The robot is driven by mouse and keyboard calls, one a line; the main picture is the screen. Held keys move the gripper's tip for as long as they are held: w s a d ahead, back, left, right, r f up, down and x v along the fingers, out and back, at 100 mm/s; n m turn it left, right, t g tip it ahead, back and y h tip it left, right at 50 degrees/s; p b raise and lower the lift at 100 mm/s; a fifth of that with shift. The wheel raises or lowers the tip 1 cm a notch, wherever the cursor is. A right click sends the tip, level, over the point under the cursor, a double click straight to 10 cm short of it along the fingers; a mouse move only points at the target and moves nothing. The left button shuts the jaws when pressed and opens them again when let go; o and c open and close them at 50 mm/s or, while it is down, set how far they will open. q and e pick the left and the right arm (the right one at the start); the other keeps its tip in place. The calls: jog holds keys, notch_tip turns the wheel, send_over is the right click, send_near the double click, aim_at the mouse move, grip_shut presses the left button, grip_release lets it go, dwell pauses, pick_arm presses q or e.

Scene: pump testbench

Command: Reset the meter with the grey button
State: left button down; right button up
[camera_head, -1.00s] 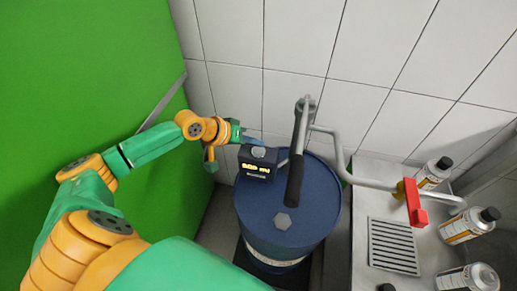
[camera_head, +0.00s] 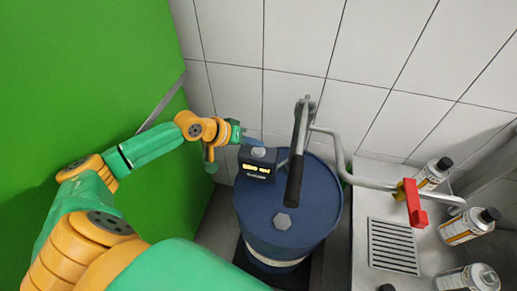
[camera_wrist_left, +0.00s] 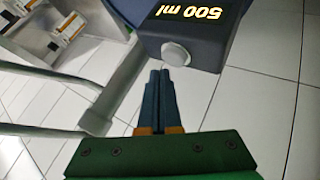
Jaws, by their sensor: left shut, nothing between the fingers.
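The meter (camera_head: 257,170) is a dark box with yellow lit digits, mounted above the blue drum. In the left wrist view the meter (camera_wrist_left: 200,40) reads 500 ml. Its round grey button (camera_head: 258,152) is on top, and the button (camera_wrist_left: 176,53) also shows close up in the left wrist view. My left gripper (camera_head: 251,142) is shut and empty, behind the meter. In the left wrist view the fingertips (camera_wrist_left: 160,76) are very near the button, a little to its side; I cannot tell whether they touch. My right gripper is not in view.
The blue drum (camera_head: 318,205) stands below, with a black pump handle (camera_head: 294,180) beside the meter. A pipe with a red lever (camera_head: 415,203) runs over a metal counter (camera_head: 365,170) with several bottles. A green wall (camera_head: 80,60) is at left.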

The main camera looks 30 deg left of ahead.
aim_at(255, 152)
pick_arm(q)
jog(key=shift+f, duration=0.1)
dwell(0.5)
jog(key=shift+f, duration=0.3)
jog(key=shift+f+b, duration=0.3)
jog(key=shift+f, duration=0.25)
dwell(0.5)
dwell(0.3)
jog(key=shift+r+p, duration=0.95)
jog(key=shift+p, duration=0.2)
notch_tip(255, 152, up, 5)
jog(key=p, duration=0.5)
jog(key=shift+r+p, duration=0.15)
jog(key=shift+p, duration=0.15)
